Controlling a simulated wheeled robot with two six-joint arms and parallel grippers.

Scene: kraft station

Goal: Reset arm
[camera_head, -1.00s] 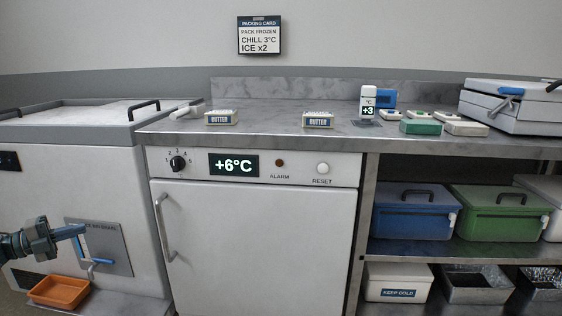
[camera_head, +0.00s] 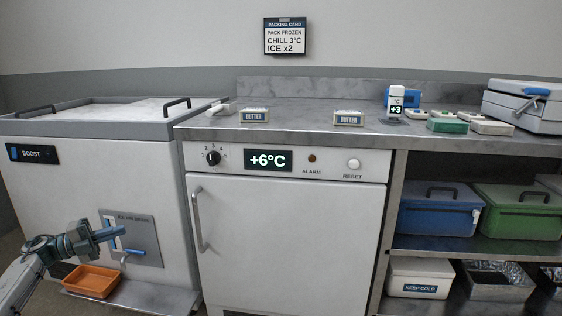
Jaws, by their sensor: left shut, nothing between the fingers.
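My left gripper (camera_head: 110,234) comes in from the lower left, its fingers shut and empty. It is in front of the grey ice dispenser panel (camera_head: 147,225) with a blue lever (camera_head: 132,252) on the front of the white chest (camera_head: 60,178). The fingers point right, above the orange tray (camera_head: 92,281). I cannot tell whether the fingers touch the panel. My right gripper is not in view.
A fridge (camera_head: 290,240) reading +6°C stands under the steel counter (camera_head: 300,112). Two butter packs (camera_head: 254,115) (camera_head: 348,118), a +3 thermometer (camera_head: 396,101) and a grey case (camera_head: 525,108) are on the counter. A blue box (camera_head: 435,215) and green box (camera_head: 520,215) sit on the shelf.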

